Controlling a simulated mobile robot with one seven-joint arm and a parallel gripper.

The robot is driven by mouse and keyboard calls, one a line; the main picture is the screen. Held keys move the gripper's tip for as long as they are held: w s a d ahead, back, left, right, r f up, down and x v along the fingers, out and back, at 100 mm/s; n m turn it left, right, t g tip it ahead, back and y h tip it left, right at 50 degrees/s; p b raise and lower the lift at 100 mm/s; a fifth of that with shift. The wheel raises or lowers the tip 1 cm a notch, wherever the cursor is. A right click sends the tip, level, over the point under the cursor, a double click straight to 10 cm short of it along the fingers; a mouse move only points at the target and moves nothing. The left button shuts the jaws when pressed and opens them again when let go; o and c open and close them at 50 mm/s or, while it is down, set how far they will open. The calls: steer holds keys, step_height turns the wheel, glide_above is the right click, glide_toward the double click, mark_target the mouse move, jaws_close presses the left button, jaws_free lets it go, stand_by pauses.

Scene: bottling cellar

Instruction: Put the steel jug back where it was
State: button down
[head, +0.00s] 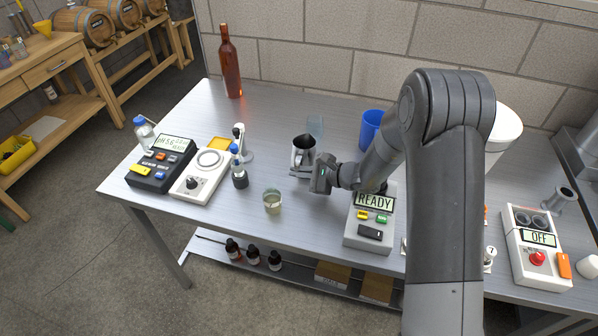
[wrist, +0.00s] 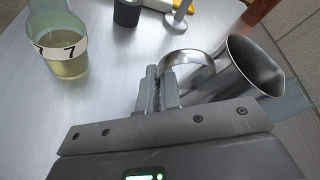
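The steel jug (head: 299,158) is near the middle of the steel table in the head view, its dark mouth facing up. It also shows at the right of the wrist view (wrist: 250,68), with its curved handle (wrist: 188,57) toward my fingers. My gripper (head: 308,174) is beside the jug; in the wrist view its fingers (wrist: 161,88) are close together at the handle's outer end and look shut on it. I cannot tell whether the jug's base touches the table.
A glass beaker (head: 272,202) stands front left of the jug. A READY device (head: 368,236) is at the right, a pH meter (head: 161,163) and a white plate device (head: 200,172) at the left. A red bottle (head: 231,72) stands at the back.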

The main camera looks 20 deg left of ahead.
steer(key=c, duration=1.6)
jaws_free()
steer(key=v, duration=1.2)
steer(key=s+d+r+n+t+h, duration=0.1)
steer(key=s+d+r+n+h, duration=0.3)
steer(key=s+d+r, duration=0.2)
steer(key=s+d+r+n+t+h, duration=0.1)
steer(key=s+d+r+n+h, duration=0.3)
steer(key=s+d+r, duration=0.3)
steer(key=s+d+r+n+t+h, duration=0.1)
steer(key=s+d+r+n+h, duration=0.3)
steer(key=s+d, duration=0.5)
steer(key=shift+s+d+r+n+h, duration=0.15)
steer(key=shift+s+r+h, duration=0.35)
steer(key=shift+s+r, duration=0.4)
steer(key=shift+s+a+r+n+h, duration=0.15)
steer(key=shift+s+r+h, duration=0.35)
steer(key=shift+s+r, duration=0.45)
steer(key=shift+d+f, duration=0.1)
